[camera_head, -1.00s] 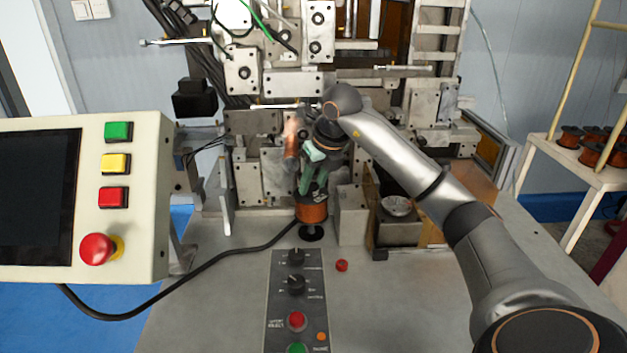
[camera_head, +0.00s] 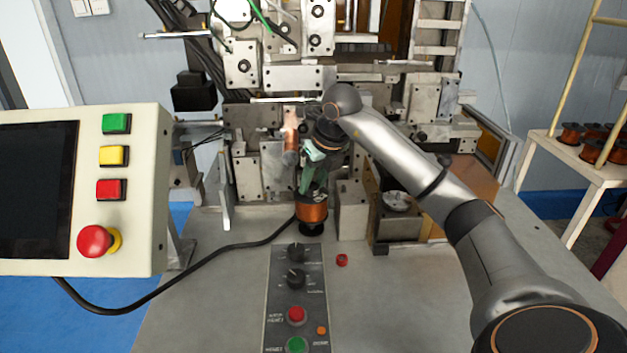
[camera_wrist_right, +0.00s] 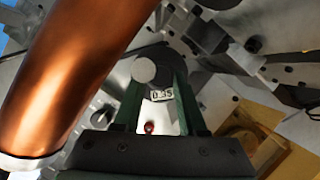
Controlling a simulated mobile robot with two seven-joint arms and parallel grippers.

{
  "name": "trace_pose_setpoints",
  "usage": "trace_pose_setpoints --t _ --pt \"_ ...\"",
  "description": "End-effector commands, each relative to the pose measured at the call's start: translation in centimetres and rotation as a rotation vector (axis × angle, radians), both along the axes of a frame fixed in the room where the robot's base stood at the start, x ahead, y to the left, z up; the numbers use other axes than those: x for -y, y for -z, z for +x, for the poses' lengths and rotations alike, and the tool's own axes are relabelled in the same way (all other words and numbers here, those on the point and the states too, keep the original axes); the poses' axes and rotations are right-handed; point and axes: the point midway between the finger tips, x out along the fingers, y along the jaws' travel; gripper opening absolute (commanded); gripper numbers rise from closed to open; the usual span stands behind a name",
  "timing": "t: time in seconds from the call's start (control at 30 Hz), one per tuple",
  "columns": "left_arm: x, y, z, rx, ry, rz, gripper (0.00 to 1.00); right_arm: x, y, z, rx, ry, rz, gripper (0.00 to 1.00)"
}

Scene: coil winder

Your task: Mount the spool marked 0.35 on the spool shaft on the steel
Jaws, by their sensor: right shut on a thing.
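The copper-wound spool (camera_head: 311,210) is upright in my right gripper (camera_head: 313,183), whose green fingers reach down to it from above. A round black base (camera_head: 311,230) shows directly below the spool on the steel table, with little or no gap. The spool hides the shaft above this base, and I cannot tell how far the spool is around it. My left gripper is out of view.
A control panel (camera_head: 296,300) with knobs and buttons lies in front of the spool. A red ring-like piece (camera_head: 342,260) lies right of it. A copper cylinder (camera_head: 290,138) hangs behind. A console (camera_head: 142,200) stands left. More spools (camera_head: 572,135) sit on a rack at right.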

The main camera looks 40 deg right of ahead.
Motion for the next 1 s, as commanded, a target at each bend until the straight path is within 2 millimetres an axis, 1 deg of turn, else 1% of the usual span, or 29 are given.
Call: trace_pose_setpoints --t 1.0 --pt "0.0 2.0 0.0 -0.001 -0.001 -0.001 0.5 0.0 2.8 0.1 0.005 0.001 0.0 0.0"
